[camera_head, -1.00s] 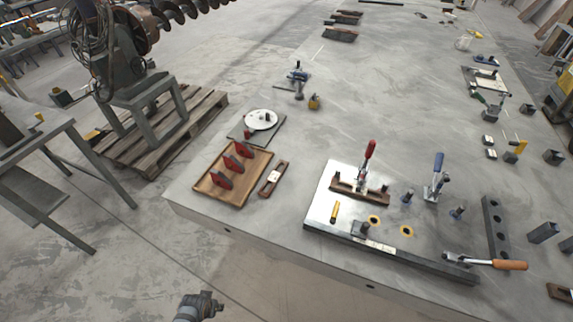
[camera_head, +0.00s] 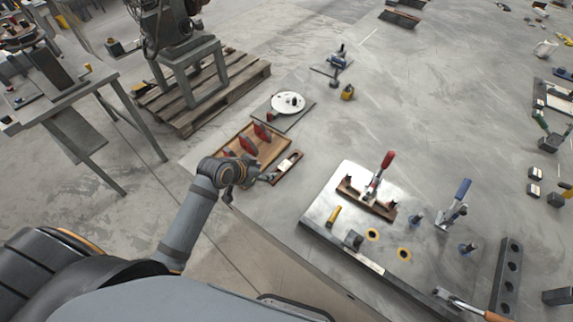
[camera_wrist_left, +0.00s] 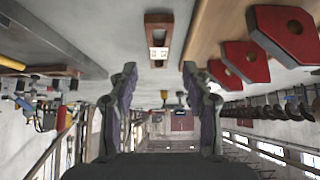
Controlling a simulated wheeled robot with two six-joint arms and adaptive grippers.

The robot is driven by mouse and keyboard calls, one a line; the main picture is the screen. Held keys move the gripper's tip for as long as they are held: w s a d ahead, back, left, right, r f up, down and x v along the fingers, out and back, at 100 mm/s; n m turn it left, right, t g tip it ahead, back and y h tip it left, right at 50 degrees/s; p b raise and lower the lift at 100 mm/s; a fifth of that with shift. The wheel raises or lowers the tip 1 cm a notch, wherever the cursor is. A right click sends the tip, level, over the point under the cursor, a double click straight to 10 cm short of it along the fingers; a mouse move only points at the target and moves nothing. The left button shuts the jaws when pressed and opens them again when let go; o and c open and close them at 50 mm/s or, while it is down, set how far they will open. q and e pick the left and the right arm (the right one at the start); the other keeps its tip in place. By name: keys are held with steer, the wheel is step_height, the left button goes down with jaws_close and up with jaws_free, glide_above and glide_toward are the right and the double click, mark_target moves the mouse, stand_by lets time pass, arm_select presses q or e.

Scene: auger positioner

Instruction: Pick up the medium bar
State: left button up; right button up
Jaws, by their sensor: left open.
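Three red blocks with holes stand in a row in a shallow wooden tray (camera_head: 272,154); the middle one (camera_head: 249,143) and the far one (camera_head: 262,132) show clearly, the near one partly behind my wrist. They also show at the upper right of the left wrist view (camera_wrist_left: 245,60). A slim brown bar with a pale label (camera_head: 287,168) lies beside the tray; it is ahead of the fingers in the left wrist view (camera_wrist_left: 158,52). I cannot tell which piece is the medium bar. My left gripper (camera_head: 256,181) is open and empty, at the tray's near edge. My right gripper is out of view.
A steel plate (camera_head: 325,200) with red-handled and blue-handled clamps stands to the right. A white disc (camera_head: 288,103) sits behind the tray. Dark bars (camera_head: 400,19) lie far back. The table's front edge lies beneath my left arm.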

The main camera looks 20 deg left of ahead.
mark_target(285, 165)
arm_select(q)
steer(key=shift+w+d+r+t, duration=0.15)
steer(key=shift+w+r, duration=0.15)
steer(key=shift+w, duration=0.2)
steer(key=shift+w+r+t, duration=0.15)
steer(key=shift+w+r, duration=0.15)
steer(key=shift+w, duration=0.2)
steer(key=shift+w+d+r+h, duration=0.1)
steer(key=shift+w+d+h, duration=0.05)
steer(key=shift+w+h, duration=0.15)
steer(key=shift+d, duration=0.15)
steer(key=x, duration=0.5)
steer(key=f, duration=0.1)
steer(key=w+f, duration=0.1)
steer(key=f, duration=0.1)
steer(key=w+d+f+p, duration=0.1)
steer(key=f, duration=0.1)
steer(key=shift+w+d, duration=0.1)
steer(key=shift+w, duration=0.15)
steer(key=shift+s+r, duration=0.1)
steer(key=shift+r, duration=0.05)
steer(key=shift+c, duration=1.3)
jaws_close()
